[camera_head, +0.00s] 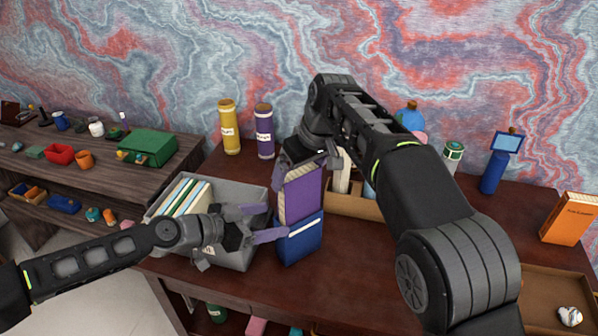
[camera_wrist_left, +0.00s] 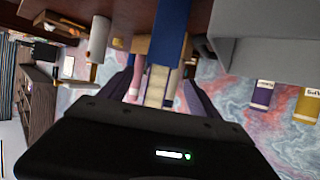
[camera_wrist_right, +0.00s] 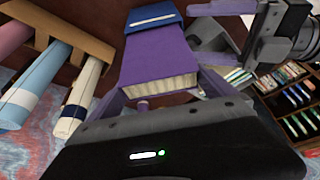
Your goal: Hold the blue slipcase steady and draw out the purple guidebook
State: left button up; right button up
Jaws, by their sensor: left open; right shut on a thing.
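The blue slipcase (camera_head: 301,245) stands upright on the dark desk and also shows in the left wrist view (camera_wrist_left: 172,30). The purple guidebook (camera_head: 303,196) stands far out of its top, its lower end still inside. In the right wrist view the guidebook (camera_wrist_right: 155,52) shows its cover and pale page edges, with the slipcase (camera_wrist_right: 152,16) beyond. My right gripper (camera_head: 302,160) is shut on the guidebook's upper end, partly hidden by its own arm. My left gripper (camera_head: 275,221) is open at the slipcase's left side; whether it touches is unclear.
A grey bin (camera_head: 236,190) with several books stands left of the slipcase. A yellow bottle (camera_head: 229,128) and a purple bottle (camera_head: 264,132) stand behind. A tan crate (camera_head: 345,205) with rolls is close on the right. An orange book (camera_head: 570,218) stands far right.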

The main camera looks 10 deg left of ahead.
jog(key=shift+r, duration=0.1)
pick_arm(q)
jog(key=v, duration=0.5)
dwell(0.3)
